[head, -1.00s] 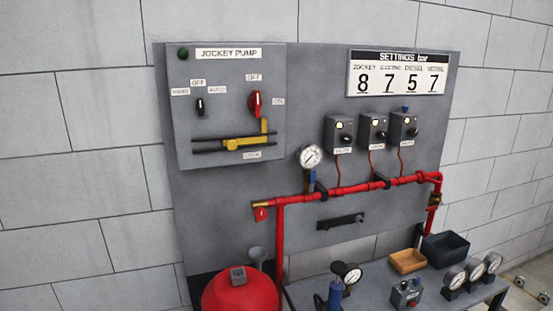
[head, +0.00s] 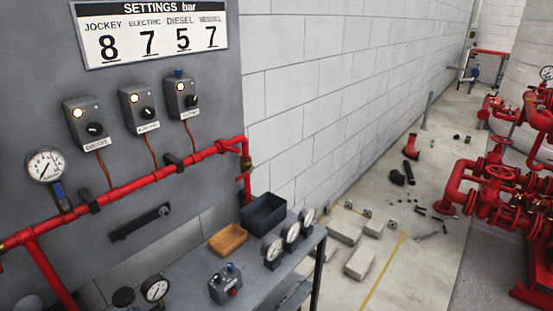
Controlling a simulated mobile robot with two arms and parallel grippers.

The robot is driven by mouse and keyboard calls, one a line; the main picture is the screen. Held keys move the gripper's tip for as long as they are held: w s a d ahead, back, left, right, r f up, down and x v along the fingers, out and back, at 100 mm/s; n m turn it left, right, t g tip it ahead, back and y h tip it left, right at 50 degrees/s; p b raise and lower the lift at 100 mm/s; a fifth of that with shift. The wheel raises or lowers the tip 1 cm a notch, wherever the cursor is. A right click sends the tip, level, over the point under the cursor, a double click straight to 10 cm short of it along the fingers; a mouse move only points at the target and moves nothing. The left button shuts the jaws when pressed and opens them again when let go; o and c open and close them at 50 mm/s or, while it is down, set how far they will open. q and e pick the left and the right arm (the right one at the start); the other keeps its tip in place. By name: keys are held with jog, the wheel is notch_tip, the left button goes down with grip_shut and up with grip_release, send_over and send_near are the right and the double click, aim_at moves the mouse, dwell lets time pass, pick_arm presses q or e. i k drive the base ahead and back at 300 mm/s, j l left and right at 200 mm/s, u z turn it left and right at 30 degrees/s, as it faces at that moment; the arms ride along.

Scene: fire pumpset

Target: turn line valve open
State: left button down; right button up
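A red pipe line (head: 150,184) runs along the grey panel and bends down at its right end. A blue lever-like part (head: 60,193) sits on the line below a round gauge (head: 46,165). A brass-coloured fitting (head: 247,163) shows at the pipe's right bend. I cannot tell which of these is the line valve or how it is set. Red handwheels (head: 501,172) stand on red pipework at the far right. Neither of my grippers is in view.
A grey bench (head: 190,272) below the panel holds a dark bin (head: 263,214), an orange tray (head: 228,240), a control box (head: 225,285) and several gauges. Pale blocks (head: 361,263) and loose parts lie on the floor at right. A floor strip beside the wall looks clear further back.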

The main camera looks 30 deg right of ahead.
aim_at(241, 176)
jog(key=i+l, duration=0.25)
jog(key=l, duration=0.15)
jog(key=i+l+z, duration=0.15)
jog(key=l, duration=0.3)
jog(key=i+l, duration=0.3)
jog(key=l+u, duration=0.3)
jog(key=l, duration=0.15)
jog(key=k+l+u, duration=0.15)
jog(key=l+u, duration=0.15)
jog(key=k+l+u, duration=0.1)
jog(key=l+u, duration=0.2)
jog(key=l, duration=0.2)
